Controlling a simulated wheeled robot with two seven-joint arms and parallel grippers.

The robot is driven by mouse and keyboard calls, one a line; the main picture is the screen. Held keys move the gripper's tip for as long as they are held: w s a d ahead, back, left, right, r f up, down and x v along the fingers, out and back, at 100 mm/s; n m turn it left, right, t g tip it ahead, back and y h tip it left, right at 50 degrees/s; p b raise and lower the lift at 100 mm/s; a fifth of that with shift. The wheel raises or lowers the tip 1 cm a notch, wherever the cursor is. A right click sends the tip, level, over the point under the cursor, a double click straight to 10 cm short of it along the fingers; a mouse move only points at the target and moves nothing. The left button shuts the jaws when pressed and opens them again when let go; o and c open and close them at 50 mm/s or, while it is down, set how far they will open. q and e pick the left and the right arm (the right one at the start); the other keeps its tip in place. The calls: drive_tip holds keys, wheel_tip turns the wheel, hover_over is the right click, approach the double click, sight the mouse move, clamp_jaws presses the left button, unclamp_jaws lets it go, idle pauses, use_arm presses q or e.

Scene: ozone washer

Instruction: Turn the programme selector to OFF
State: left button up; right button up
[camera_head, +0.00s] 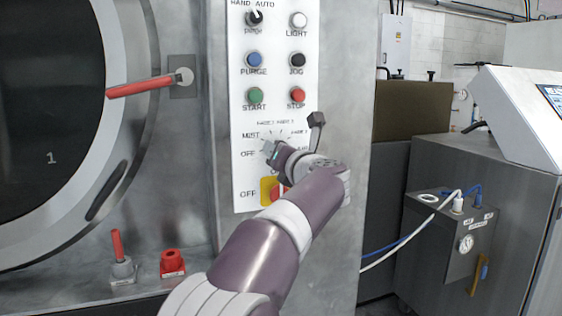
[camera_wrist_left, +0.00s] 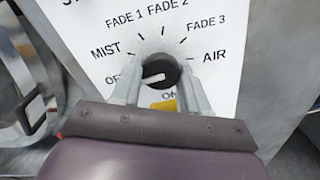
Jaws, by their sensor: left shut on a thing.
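The programme selector (camera_wrist_left: 159,71) is a round black knob with a white pointer mark, seen in the left wrist view. Its labels run from OFF through MIST and several FADE settings to AIR. The white mark points left and slightly down, toward OFF, whose label is partly covered by a finger. My left gripper (camera_wrist_left: 160,76) has one finger on each side of the knob and is shut on it. In the head view my left gripper (camera_head: 272,152) is at the dial on the white control panel (camera_head: 277,80) and mostly hides the knob. My right gripper is not in view.
Above the dial are START (camera_head: 254,96), STOP (camera_head: 296,96), PURGE and JOG buttons. A red and yellow switch (camera_head: 268,190) sits just below the dial, partly behind my arm. A red door handle (camera_head: 140,87) sticks out left of the panel.

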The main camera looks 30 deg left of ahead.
use_arm(q)
drive_tip(key=shift+f+n+b, duration=0.15)
drive_tip(key=shift+n+b, duration=0.15)
drive_tip(key=shift+n, duration=0.3)
drive_tip(key=o, duration=1)
drive_tip(key=v, duration=1.2)
drive_tip(key=shift+s+d+b, duration=0.15)
drive_tip(key=shift+d+b, duration=0.2)
drive_tip(key=shift+b, duration=0.05)
